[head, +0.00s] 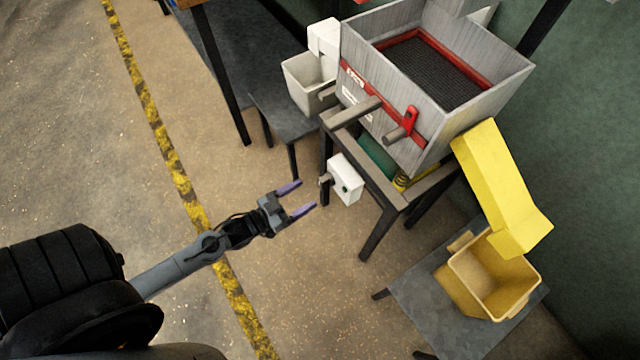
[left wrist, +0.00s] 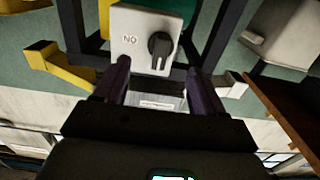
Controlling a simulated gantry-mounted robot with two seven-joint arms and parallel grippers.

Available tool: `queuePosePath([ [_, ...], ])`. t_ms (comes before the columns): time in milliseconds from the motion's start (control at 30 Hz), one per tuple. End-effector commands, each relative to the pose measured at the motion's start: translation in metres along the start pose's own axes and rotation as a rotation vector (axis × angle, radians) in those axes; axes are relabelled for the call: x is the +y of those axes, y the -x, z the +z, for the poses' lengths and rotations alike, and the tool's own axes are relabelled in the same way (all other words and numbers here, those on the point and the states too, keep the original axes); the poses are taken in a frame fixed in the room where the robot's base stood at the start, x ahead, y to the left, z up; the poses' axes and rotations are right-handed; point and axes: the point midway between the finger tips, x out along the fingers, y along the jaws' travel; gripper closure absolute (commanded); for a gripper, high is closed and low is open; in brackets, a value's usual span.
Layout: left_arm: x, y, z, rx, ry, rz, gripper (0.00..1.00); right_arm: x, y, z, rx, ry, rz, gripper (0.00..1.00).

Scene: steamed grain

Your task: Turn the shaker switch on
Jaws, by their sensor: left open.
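The shaker switch is a white box (head: 347,180) fixed low on the frame of the grey shaker machine (head: 430,80). In the left wrist view the white box (left wrist: 128,40) carries a black rotary knob (left wrist: 160,48) and a marking that reads like "NO" in this view. My left gripper (head: 307,195) is open and empty, its purple fingers pointing at the knob from a short distance. In the left wrist view the two fingers (left wrist: 159,88) stand apart below the knob, not touching it as far as I can see. My right gripper is in neither view.
A yellow chute (head: 500,180) slopes down to a yellow bin (head: 492,280) on a low grey table (head: 425,305). A whitish bin (head: 305,85) stands left of the machine. Table legs (head: 380,230) stand close to the switch. The floor (head: 280,270) around my left gripper is clear.

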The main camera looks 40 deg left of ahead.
Motion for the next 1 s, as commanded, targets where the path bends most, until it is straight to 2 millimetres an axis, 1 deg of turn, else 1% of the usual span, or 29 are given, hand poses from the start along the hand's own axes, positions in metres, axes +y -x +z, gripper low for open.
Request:
queuePosePath([
  [33,0.000,-0.010,0.003,0.005,-0.001,0.001,0.30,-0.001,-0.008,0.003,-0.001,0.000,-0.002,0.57],
  [200,0.000,-0.037,0.003,0.004,0.000,0.000,0.30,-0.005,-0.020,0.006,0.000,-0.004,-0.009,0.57],
  [400,0.000,-0.059,0.001,0.002,0.000,0.000,0.30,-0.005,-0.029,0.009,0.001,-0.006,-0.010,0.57],
  [600,0.000,-0.068,0.000,0.001,0.000,0.000,0.30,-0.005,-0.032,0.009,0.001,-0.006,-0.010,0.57],
  [867,0.000,-0.069,-0.001,0.000,0.000,0.000,0.30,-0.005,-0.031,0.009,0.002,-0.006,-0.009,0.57],
  [933,0.000,-0.069,-0.001,0.000,0.000,0.000,0.38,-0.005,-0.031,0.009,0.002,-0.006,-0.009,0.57],
  [1000,0.000,-0.069,-0.001,0.000,0.000,0.000,0.48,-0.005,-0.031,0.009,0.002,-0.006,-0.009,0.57],
])
